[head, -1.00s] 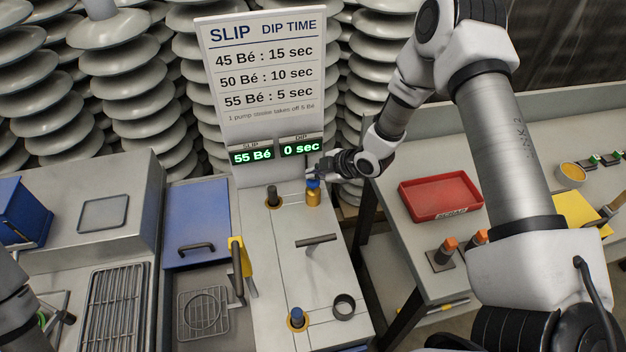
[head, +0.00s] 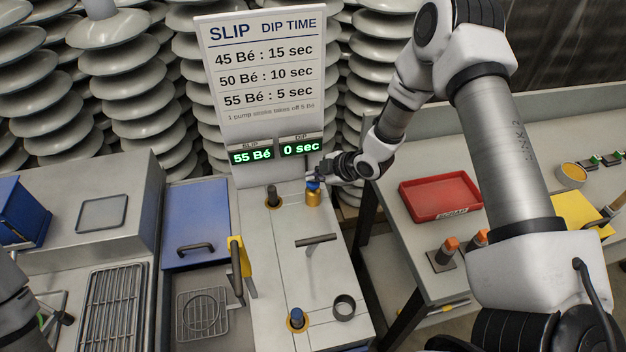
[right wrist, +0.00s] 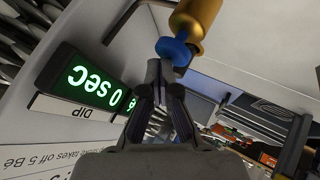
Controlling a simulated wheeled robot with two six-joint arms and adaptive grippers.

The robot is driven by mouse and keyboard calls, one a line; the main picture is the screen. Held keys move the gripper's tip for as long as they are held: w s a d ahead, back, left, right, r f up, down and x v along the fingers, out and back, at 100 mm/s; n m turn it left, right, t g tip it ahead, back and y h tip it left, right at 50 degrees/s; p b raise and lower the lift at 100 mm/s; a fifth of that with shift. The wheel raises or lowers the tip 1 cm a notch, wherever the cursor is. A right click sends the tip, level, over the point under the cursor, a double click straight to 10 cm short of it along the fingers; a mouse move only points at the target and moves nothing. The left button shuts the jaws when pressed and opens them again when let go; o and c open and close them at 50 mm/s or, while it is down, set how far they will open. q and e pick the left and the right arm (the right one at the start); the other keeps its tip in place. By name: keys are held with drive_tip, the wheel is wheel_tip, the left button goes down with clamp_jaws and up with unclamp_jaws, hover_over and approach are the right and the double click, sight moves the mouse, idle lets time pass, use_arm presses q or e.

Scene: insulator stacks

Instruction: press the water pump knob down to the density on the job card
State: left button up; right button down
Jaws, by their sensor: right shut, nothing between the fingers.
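The pump has a blue knob (head: 313,185) on a brass cylinder (head: 313,198), standing on the grey bench below the display. My right gripper (head: 312,178) is shut and empty, its fingertips at the top of the knob. In the right wrist view the closed fingertips (right wrist: 160,66) are right at the blue knob (right wrist: 173,50); I cannot tell whether they press it. The slip display (head: 251,155) reads 55 Bé and the dip display (head: 301,147) reads 0 sec. Parts of my left arm show at the left edge; its finger state is unclear.
The sign (head: 263,70) lists 45, 50 and 55 Bé with dip times and says 1 pump stroke takes off 5 Bé. A second blue-topped post (head: 297,318) stands nearer. The right table holds a red tray (head: 440,192) and a yellow sheet (head: 578,212), whose text is unreadable.

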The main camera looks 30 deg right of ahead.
drive_tip(key=shift+f, duration=0.4)
drive_tip(key=shift+r, duration=0.15)
idle(0.4)
drive_tip(key=shift+r+p, duration=0.75)
drive_tip(key=shift+r, duration=0.35)
drive_tip(key=shift+r, duration=0.1)
drive_tip(key=shift+r+p, duration=0.3)
drive_tip(key=shift+p, duration=0.05)
wheel_tip(320, 180, up, 4)
drive_tip(key=p, duration=0.3)
drive_tip(key=shift+r, duration=0.2)
drive_tip(key=shift+f, duration=0.1)
idle(0.9)
